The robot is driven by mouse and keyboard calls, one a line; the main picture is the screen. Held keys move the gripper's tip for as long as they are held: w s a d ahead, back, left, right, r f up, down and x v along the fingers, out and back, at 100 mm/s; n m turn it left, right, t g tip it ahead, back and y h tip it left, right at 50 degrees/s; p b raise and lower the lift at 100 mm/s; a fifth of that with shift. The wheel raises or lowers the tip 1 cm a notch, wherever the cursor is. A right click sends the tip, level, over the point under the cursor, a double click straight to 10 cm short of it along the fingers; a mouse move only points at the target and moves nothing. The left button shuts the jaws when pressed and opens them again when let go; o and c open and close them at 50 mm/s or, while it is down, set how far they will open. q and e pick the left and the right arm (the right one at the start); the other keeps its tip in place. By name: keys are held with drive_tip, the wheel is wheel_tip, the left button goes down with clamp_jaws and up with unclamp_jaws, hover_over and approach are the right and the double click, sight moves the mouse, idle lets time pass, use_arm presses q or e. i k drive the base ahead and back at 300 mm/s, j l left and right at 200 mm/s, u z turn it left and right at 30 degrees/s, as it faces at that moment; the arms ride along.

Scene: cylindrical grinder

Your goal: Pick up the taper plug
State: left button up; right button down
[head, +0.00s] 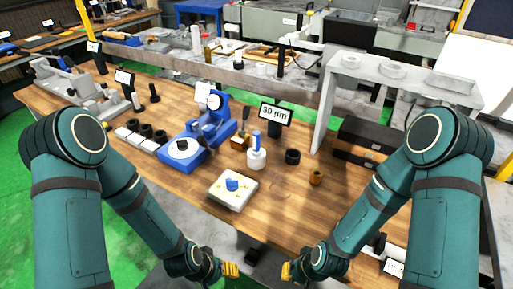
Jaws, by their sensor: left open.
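I cannot tell for sure which thing is the taper plug. Slim dark upright pieces, one of them (154,93), stand at the left back of the wooden bench, and a small brass-coloured piece (315,178) stands at the right. My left gripper (231,270) is open at the bottom middle, below the bench's front edge, with nothing seen in it. My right gripper (287,272) is just right of it, partly hidden by its own wrist; its jaw state is unclear. Both are well apart from the pieces on the bench.
The wooden bench (285,208) holds a blue gauge stand (213,122), a white block with a blue knob (243,196), a white bottle (257,160), a black ring (292,156) and a "30 µm" sign (275,113). A grey bridge-like stand (328,105) rises at right. The front middle is clear.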

sight(255, 152)
drive_tip(key=i+j, duration=0.15)
drive_tip(key=j, duration=0.25)
drive_tip(key=i+j, duration=0.15)
drive_tip(key=j, duration=0.2)
drive_tip(key=i+j, duration=0.15)
drive_tip(key=j, duration=0.25)
drive_tip(key=i+j, duration=0.15)
drive_tip(key=j, duration=0.2)
drive_tip(key=j+z, duration=0.1)
drive_tip(key=z, duration=0.3)
drive_tip(key=j+z, duration=0.15)
drive_tip(key=z, duration=0.2)
drive_tip(key=j+z, duration=0.15)
drive_tip(key=z, duration=0.25)
drive_tip(key=i, duration=0.05)
